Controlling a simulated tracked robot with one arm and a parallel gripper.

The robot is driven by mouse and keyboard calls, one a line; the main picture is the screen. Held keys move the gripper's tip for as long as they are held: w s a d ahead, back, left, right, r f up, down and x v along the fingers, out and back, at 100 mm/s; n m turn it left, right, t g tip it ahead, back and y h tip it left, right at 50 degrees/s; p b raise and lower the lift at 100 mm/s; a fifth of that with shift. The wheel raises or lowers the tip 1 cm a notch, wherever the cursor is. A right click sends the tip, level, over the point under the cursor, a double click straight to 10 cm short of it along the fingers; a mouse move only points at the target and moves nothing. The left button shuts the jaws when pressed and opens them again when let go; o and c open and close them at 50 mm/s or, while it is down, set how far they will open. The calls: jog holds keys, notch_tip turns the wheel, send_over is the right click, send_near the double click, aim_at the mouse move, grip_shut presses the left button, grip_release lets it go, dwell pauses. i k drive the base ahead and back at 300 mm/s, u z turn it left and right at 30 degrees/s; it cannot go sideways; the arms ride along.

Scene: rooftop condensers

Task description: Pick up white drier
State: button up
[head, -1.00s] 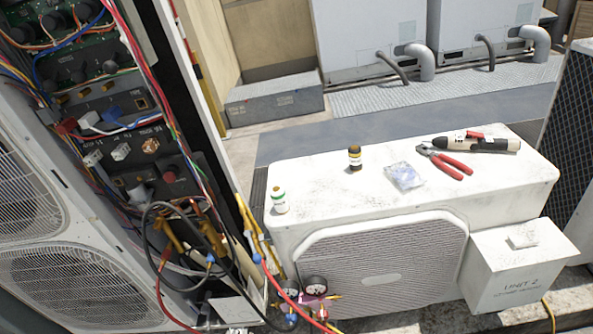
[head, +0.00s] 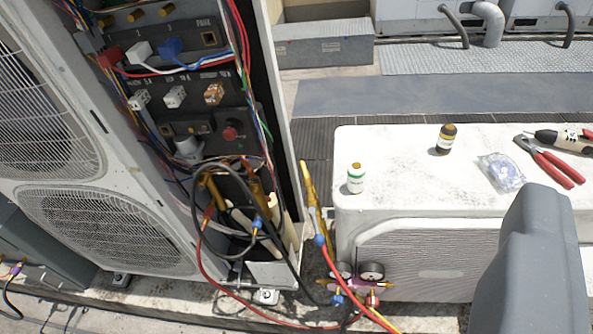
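I cannot pick out the white drier for certain. A cream-white cylinder with dark parts (head: 563,138) lies on the white condenser's top at the right, cut by the picture edge. A small white bottle with a green label (head: 355,178) stands near the top's left corner. A short pale cylinder (head: 188,148) sits inside the open unit. My gripper's fingertips do not show. A smooth grey part, likely of my arm, fills the lower right and hides part of the condenser.
The white condenser (head: 390,193) also bears a brown bottle (head: 446,140), a clear bag (head: 502,172) and red-handled pliers (head: 551,160). The open unit (head: 150,215) stands left with loose wires. Gauges (head: 358,272) and hoses hang between them. Grey walkway (head: 430,95) lies clear behind.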

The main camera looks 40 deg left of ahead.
aim_at(356, 169)
jog(key=u, duration=0.1)
jog(key=k, duration=0.85)
jog(key=u, duration=0.35)
jog(key=i, duration=1)
jog(key=z, duration=0.05)
jog(key=k, duration=1)
jog(key=u, duration=0.35)
jog(key=i, duration=1.25)
jog(key=z, duration=0.55)
